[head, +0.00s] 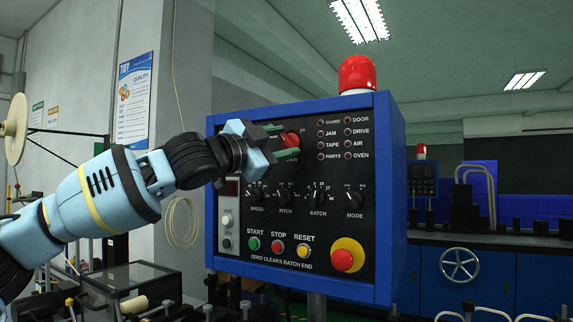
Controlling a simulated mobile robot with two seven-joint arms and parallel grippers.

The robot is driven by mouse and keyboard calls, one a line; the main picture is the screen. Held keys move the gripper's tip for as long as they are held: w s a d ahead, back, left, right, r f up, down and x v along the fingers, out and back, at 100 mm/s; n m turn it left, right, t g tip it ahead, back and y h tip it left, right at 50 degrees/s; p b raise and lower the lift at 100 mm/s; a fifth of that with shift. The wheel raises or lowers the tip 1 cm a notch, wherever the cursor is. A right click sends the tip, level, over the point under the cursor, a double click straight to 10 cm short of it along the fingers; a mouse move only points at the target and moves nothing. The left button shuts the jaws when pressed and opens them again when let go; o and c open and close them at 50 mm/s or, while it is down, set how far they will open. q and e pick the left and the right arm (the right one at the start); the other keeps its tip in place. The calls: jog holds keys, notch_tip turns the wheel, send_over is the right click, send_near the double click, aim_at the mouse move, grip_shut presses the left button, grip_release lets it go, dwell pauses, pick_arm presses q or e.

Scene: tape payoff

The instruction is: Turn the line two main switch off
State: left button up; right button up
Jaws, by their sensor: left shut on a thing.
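The blue control box (388,215) with a black front panel stands in the middle of the head view. Its main switch (291,139) is a red knob near the top of the panel, partly covered by my gripper. The label below it is partly hidden, and I cannot tell the knob's position. My left gripper (283,143) reaches in from the left and is shut on the red knob, with its green-tipped fingers at either side. My right gripper is not in view.
Below the switch are several black dials (318,197), the start, stop and reset buttons (277,248), and a red emergency button (342,260) on yellow. A red beacon (357,75) tops the box. A second panel (422,181) stands farther back right.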

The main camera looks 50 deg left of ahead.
pick_arm(q)
jog(key=shift+f+n+y+b, duration=0.2)
jog(key=shift+n+y+b, duration=0.2)
jog(key=shift+n+b, duration=0.2)
jog(key=shift+r+n+b, duration=0.15)
jog(key=shift+n+b, duration=0.2)
jog(key=shift+n, duration=0.05)
jog(key=shift+r, duration=0.1)
jog(key=o, duration=0.9)
jog(key=shift+o, duration=0.4)
